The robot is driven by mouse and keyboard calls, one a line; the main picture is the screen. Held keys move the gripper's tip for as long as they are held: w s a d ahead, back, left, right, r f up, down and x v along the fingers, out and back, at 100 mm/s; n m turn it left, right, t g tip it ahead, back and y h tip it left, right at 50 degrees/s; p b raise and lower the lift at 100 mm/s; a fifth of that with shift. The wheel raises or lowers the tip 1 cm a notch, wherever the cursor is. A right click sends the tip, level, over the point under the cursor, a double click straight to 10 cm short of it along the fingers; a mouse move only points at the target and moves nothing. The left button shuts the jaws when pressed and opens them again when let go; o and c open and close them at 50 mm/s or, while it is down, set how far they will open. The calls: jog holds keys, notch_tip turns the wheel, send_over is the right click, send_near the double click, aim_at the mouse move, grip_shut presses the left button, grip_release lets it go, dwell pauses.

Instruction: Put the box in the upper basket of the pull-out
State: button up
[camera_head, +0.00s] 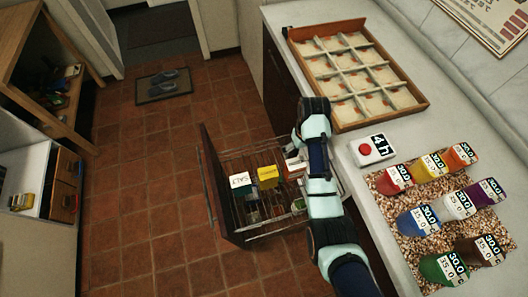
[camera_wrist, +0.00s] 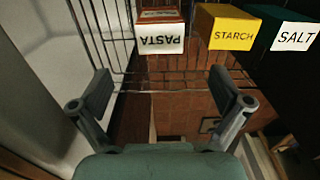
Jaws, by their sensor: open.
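The wire pull-out (camera_head: 235,220) stands drawn out from under the counter, with a dark front panel (camera_head: 222,185) on its left. Three labelled boxes are in its upper part: a dark green SALT box (camera_head: 240,180), a yellow STARCH box (camera_head: 268,177) and a red-brown PASTA box with a white label (camera_head: 293,166). In the wrist view the PASTA box (camera_wrist: 160,42), STARCH box (camera_wrist: 229,28) and SALT box (camera_wrist: 293,38) line up beyond the fingers. My gripper (camera_wrist: 162,92) is open and empty, short of the PASTA box. In the head view my arm hides it.
Smaller containers (camera_head: 252,212) show lower in the pull-out, partly hidden by wires. The counter holds a wooden divided tray (camera_head: 345,128), a white timer with a red button (camera_head: 372,149) and several coloured labelled packs on a speckled mat (camera_head: 408,240). Floor left of the pull-out is clear.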

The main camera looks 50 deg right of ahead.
jog(key=shift+w, duration=0.1)
jog(key=w+a+r+n+t+h, duration=0.1)
jog(key=w+a+r+n+t, duration=0.15)
jog(key=w+a+r, duration=0.55)
jog(key=w+a+r+n+t+h, duration=0.15)
jog(key=w+a+t, duration=0.35)
jog(key=a, duration=0.7)
jog(key=s+a+r+n+t+y, duration=0.1)
jog(key=a+r+t, duration=0.1)
jog(key=a+r, duration=0.5)
jog(key=s+a+r+n+t+y, duration=0.1)
jog(key=a+r, duration=0.5)
jog(key=a, duration=0.6)
jog(key=shift+s+a+r+n+t, duration=0.4)
jog(key=shift+s+n+t, duration=0.25)
jog(key=shift+t, duration=0.5)
